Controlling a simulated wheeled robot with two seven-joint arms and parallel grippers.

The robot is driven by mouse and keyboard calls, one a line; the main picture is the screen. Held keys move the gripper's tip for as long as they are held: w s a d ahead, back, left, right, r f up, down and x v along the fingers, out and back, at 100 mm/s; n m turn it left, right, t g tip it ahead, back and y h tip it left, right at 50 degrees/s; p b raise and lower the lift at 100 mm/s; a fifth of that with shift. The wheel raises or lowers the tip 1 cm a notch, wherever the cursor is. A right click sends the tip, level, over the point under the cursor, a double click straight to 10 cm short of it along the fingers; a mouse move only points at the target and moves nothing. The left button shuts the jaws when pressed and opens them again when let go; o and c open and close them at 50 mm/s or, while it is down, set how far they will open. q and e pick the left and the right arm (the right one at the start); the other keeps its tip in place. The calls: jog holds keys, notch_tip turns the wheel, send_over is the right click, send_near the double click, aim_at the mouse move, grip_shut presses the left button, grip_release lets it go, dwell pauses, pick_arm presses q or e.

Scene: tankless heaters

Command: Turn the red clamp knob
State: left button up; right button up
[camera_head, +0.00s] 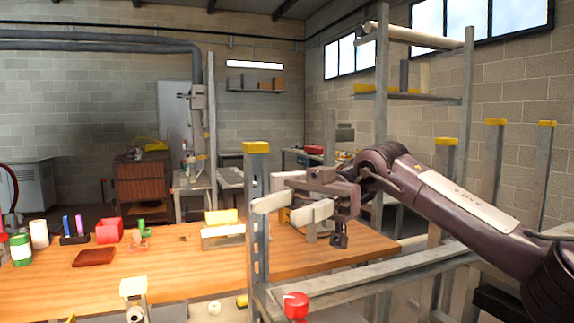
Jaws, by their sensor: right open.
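A red knob (295,304) shows at the bottom middle, at the near end of a grey metal frame rail (365,283). The frame's lower part is cut off by the picture edge. My right gripper (287,207) comes in from the right on its arm, above the wooden workbench (195,268). Its two pale fingers point left and are apart, with nothing seen held between them. The gripper is above and behind the knob in the view, clear of it. My left gripper is not in view.
A yellow-capped metal post (258,190) stands close by the right fingers. A grey tray with a yellow block (222,222) sits on the bench. A red box (109,231), a green can (21,250) and a brown pad (94,256) lie at the left. Metal racks crowd the right.

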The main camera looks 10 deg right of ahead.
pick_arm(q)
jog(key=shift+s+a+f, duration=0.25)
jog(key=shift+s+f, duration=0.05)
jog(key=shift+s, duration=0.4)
pick_arm(e)
notch_tip(320, 180, up, 6)
jog(key=shift+f, duration=0.2)
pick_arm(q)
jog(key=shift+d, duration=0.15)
